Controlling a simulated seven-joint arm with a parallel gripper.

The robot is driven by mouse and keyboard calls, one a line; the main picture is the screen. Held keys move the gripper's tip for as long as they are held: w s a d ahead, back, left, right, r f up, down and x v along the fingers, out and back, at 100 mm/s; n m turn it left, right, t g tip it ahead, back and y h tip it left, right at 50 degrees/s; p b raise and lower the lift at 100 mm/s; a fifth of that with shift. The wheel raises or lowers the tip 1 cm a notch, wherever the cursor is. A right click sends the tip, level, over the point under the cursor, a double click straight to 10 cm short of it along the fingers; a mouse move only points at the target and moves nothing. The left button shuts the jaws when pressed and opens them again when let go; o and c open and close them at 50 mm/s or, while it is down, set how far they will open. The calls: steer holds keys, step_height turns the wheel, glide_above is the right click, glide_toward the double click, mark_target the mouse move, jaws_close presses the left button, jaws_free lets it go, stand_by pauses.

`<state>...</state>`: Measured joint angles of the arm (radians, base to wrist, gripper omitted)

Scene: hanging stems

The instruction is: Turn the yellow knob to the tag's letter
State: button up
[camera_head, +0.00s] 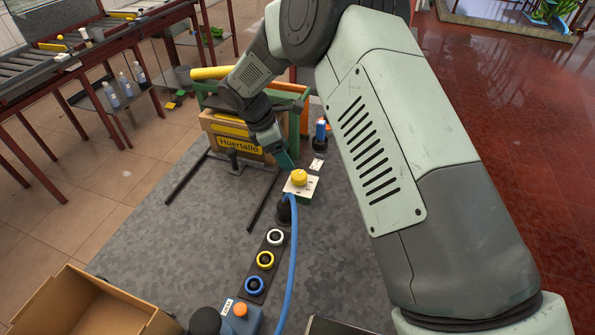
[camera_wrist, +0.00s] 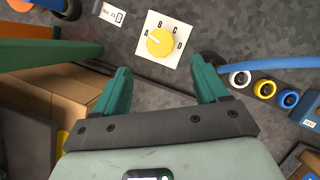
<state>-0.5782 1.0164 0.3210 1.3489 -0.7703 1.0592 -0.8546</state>
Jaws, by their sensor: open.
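The yellow knob (camera_head: 299,177) sits on a white plate (camera_head: 311,187) on the grey mat. In the wrist view the knob (camera_wrist: 160,42) is ringed by the letters A, B, C and D on its plate (camera_wrist: 170,62). A pale mark on the knob seems to point towards A. A small white tag (camera_wrist: 112,14) beside the plate carries a letter that looks like D; the tag also shows in the head view (camera_head: 317,165). My gripper (camera_wrist: 163,74) is open, its green fingers apart and empty, short of the knob and not touching it.
A blue hose (camera_head: 292,250) runs close by the knob plate. White, yellow and blue rings (camera_head: 265,260) stand in a row nearer the camera. A crate labelled Huertallo (camera_head: 240,145) stands behind on the left. An open cardboard box (camera_head: 95,305) is at front left.

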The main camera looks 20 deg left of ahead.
mark_target(298, 174)
steer(key=x, duration=0.9)
steer(key=shift+d, duration=0.15)
steer(key=shift+c, duration=0.3)
steer(key=c, duration=1)
